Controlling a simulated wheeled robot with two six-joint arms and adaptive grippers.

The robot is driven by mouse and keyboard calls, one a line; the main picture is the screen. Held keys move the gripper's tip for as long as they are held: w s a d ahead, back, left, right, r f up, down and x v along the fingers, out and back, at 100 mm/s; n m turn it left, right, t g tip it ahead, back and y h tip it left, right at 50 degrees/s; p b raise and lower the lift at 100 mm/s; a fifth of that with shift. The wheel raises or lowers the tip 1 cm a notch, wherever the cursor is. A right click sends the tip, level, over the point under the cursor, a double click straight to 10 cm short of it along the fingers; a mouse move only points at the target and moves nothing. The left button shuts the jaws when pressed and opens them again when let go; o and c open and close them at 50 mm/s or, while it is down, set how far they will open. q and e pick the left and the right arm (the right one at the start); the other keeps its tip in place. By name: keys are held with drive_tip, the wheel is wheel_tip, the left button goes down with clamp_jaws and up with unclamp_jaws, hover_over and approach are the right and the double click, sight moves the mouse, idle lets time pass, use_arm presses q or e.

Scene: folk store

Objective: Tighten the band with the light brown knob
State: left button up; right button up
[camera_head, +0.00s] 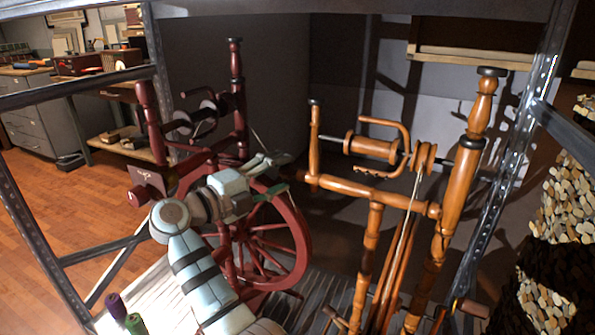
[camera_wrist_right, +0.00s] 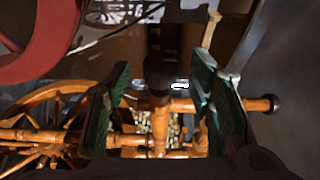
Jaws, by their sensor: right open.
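The light brown spinning wheel (camera_head: 345,187) stands at the right on the rack shelf. Its bobbin and flyer (camera_head: 372,148) sit on the upper bar, with cords running down from the pulley (camera_head: 425,158). A small rounded end (camera_head: 311,180) shows at the left of the bar; I cannot tell whether it is the band's knob. My right gripper (camera_head: 284,174) is left of this end, open and empty, apart from the wheel. In the right wrist view the open green fingers (camera_wrist_right: 162,80) flank a dark upright part, with light brown turned wood (camera_wrist_right: 160,125) beyond. My left gripper is out of view.
A dark red spinning wheel (camera_head: 290,235) stands close behind and left of my right arm. Metal rack posts (camera_head: 510,150) rise on both sides. Thread spools (camera_head: 117,307) stand at the lower left. Stacked firewood (camera_head: 565,205) is at the right.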

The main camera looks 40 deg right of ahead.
sight(280, 173)
drive_tip(key=d, duration=0.3)
drive_tip(key=shift+w, duration=0.1)
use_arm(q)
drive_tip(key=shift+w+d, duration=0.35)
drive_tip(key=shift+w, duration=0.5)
use_arm(e)
drive_tip(key=shift+a, duration=0.1)
drive_tip(key=shift+c, duration=0.2)
drive_tip(key=c, duration=1)
clamp_jaws()
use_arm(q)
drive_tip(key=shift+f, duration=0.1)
